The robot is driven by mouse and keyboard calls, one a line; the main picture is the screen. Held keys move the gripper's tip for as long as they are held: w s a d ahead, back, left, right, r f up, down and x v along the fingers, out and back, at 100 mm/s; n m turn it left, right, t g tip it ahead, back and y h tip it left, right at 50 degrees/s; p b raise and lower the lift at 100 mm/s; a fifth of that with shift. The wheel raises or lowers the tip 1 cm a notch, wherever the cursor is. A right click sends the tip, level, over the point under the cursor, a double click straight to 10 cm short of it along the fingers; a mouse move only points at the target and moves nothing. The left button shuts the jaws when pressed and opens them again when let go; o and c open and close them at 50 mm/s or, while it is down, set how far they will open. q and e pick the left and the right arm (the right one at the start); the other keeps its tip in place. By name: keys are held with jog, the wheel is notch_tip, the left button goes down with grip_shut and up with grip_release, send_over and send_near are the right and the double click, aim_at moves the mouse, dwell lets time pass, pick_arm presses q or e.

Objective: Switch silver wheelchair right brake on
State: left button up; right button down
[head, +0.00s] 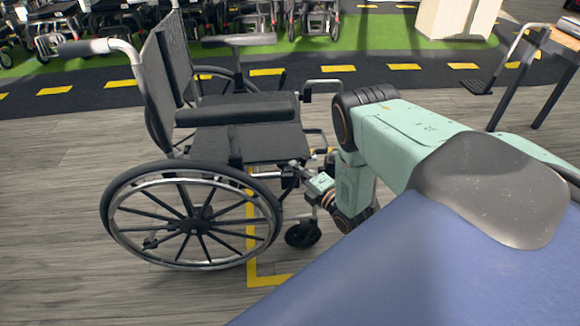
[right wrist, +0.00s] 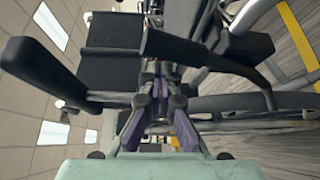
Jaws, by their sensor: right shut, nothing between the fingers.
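The silver wheelchair (head: 232,143) has a black seat and back and stands side-on, facing right. Its near large wheel (head: 190,215) is its right one. The right brake is at the front of this wheel, under the seat edge, but its lever is too small and covered to make out. My right gripper (head: 300,172) is shut and empty beside the frame there. In the right wrist view, my right gripper's fingers (right wrist: 160,97) reach toward dark frame parts, with the black armrest (right wrist: 45,78) at left. I cannot tell whether they touch the brake. My left gripper is out of view.
A small front caster (head: 303,235) is just below my right gripper. Yellow floor lines (head: 270,281) run under the chair. More wheelchairs (head: 315,18) stand on green flooring behind. A wooden-topped stand (head: 560,45) is at right. Grey floor at left is clear.

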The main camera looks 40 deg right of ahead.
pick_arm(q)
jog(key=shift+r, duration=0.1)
pick_arm(e)
jog(key=shift+s+d+f, duration=0.15)
jog(key=shift+s+d, duration=0.1)
jog(key=shift+d, duration=0.1)
